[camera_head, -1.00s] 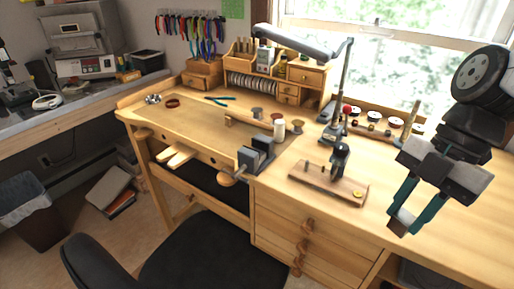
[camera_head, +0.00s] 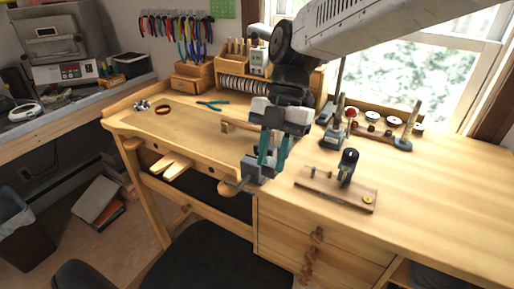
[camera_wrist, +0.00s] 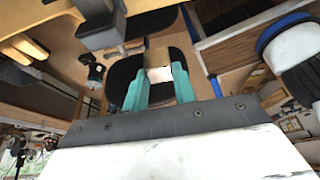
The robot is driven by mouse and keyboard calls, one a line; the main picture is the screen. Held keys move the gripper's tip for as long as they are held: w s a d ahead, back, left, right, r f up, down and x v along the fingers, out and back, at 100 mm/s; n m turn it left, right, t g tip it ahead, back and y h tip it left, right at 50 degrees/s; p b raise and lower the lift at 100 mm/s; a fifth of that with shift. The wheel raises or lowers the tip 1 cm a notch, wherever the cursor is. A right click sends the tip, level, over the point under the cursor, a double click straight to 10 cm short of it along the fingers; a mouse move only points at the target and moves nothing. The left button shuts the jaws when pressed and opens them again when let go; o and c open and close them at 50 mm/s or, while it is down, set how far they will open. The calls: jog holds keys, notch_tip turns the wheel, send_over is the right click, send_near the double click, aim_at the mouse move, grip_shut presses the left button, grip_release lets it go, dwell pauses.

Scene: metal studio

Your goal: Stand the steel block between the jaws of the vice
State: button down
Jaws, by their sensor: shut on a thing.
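My gripper (camera_head: 272,162) has teal fingers that point down over the grey vice (camera_head: 250,166) at the bench's front edge. In the wrist view my gripper (camera_wrist: 159,84) is shut on the steel block (camera_wrist: 160,74), whose pale, bright face shows between the fingertips. The grey vice (camera_wrist: 98,30) appears at the upper left of the wrist view, to the left of the block. In the head view the fingers overlap the vice and the block cannot be made out clearly. I cannot tell whether the block is between the jaws.
A wooden base with a small black tool (camera_head: 347,168) stands right of the vice. A wooden organiser (camera_head: 232,68) and a lamp base (camera_head: 333,137) stand behind. Pliers (camera_head: 211,104) lie on the bench. The right of the benchtop is clear.

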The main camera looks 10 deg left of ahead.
jog(key=w+a, duration=0.1)
jog(key=w, duration=0.2)
jog(key=w+a, duration=0.1)
jog(key=w, duration=0.1)
jog(key=w+a+f, duration=0.1)
jog(key=w+a, duration=0.1)
jog(key=w, duration=0.1)
jog(key=shift+w, duration=0.3)
jog(key=shift+d+f, duration=0.1)
jog(key=shift+f, duration=1.55)
jog(key=shift+f, duration=0.15)
jog(key=c, duration=1.1)
grip_release()
jog(key=shift+s, duration=0.1)
